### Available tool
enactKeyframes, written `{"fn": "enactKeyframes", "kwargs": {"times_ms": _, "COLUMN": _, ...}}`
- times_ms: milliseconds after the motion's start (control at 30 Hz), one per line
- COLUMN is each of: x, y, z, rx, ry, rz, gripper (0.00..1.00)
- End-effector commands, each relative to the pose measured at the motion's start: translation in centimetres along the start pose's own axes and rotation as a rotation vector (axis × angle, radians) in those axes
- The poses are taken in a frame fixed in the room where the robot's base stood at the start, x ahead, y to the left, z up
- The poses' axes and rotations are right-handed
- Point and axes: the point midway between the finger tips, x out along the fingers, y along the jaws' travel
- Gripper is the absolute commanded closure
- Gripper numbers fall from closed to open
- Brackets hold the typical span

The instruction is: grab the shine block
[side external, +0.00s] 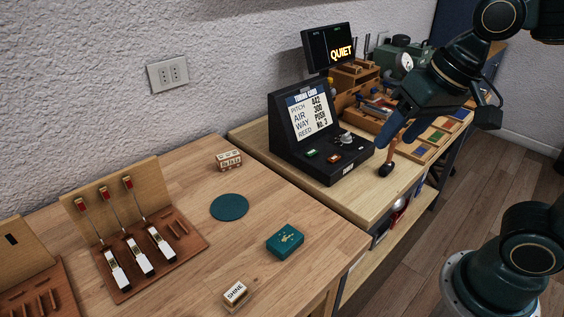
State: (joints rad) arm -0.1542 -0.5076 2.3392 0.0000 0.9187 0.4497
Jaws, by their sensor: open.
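The shine block (235,292) is a small tan block with a white label reading "SHINE". It rests on the wooden table (180,296) near the front edge, at the bottom of the side view. My gripper (398,138) is high at the upper right, above the far bench and well away from the block. Its blue-green fingers point down and to the left. It is open. A small hammer-like tool with a wooden handle (390,150) shows just below the fingers; I cannot tell whether they touch.
A green box (285,241) stands right of a round green mat (229,207). A small lettered block (229,160) lies farther back. A piano action model (133,245) stands at left. A black console (320,140) is on the far bench. The table around the shine block is clear.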

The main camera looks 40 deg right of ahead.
Motion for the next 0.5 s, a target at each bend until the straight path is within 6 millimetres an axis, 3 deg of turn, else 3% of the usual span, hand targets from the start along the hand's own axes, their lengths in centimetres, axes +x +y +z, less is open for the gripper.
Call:
{"fn": "enactKeyframes", "kwargs": {"times_ms": 200, "x": 1.8, "y": -4.4, "z": -2.1, "rx": 0.204, "ry": -0.083, "rz": 0.010, "gripper": 0.47}}
{"fn": "enactKeyframes", "kwargs": {"times_ms": 500, "x": 5.3, "y": -11.1, "z": -3.2, "rx": 0.492, "ry": -0.174, "rz": 0.071, "gripper": 0.47}}
